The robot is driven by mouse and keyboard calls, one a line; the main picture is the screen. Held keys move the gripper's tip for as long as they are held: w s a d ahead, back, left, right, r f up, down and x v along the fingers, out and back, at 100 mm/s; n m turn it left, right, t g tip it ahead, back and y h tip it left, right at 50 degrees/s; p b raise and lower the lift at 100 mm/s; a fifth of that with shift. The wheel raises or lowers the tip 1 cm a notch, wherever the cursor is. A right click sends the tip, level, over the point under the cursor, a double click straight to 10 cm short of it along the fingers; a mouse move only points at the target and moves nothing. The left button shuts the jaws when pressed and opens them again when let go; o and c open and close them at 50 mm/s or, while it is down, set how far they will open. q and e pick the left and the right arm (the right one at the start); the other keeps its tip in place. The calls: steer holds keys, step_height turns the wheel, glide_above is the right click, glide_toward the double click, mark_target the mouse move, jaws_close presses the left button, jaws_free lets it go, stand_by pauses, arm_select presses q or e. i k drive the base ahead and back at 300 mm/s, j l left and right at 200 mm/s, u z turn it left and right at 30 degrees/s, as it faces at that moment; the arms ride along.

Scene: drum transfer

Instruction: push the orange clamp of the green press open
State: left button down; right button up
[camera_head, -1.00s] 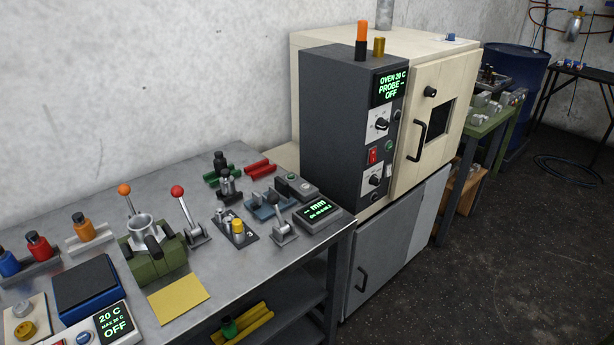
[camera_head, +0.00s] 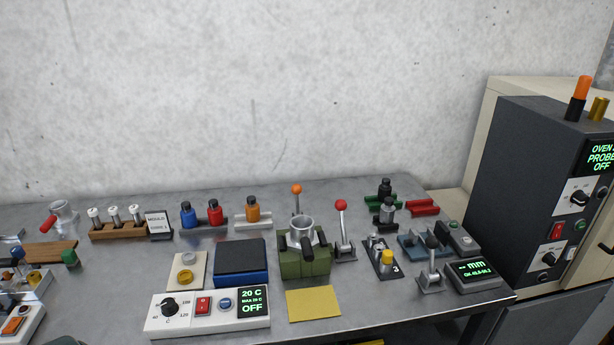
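The green press (camera_head: 305,265) stands on the metal bench near the middle of the view, with a grey metal cup (camera_head: 302,230) in its top and a dark handle at its front. The orange clamp (camera_head: 296,190) shows as an orange ball on a thin, roughly upright lever at the back of the press. The lever's foot is partly hidden behind the cup. Neither of my grippers is in view.
A red-knobbed lever (camera_head: 341,206) stands close right of the press. A blue box (camera_head: 242,262) is close on its left, and a yellow sheet (camera_head: 313,304) lies in front. A white heater panel (camera_head: 182,317) is at the front left. The grey oven cabinet (camera_head: 520,190) rises at the right.

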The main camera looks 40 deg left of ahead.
mark_target(297, 189)
steer(key=u, duration=1.2)
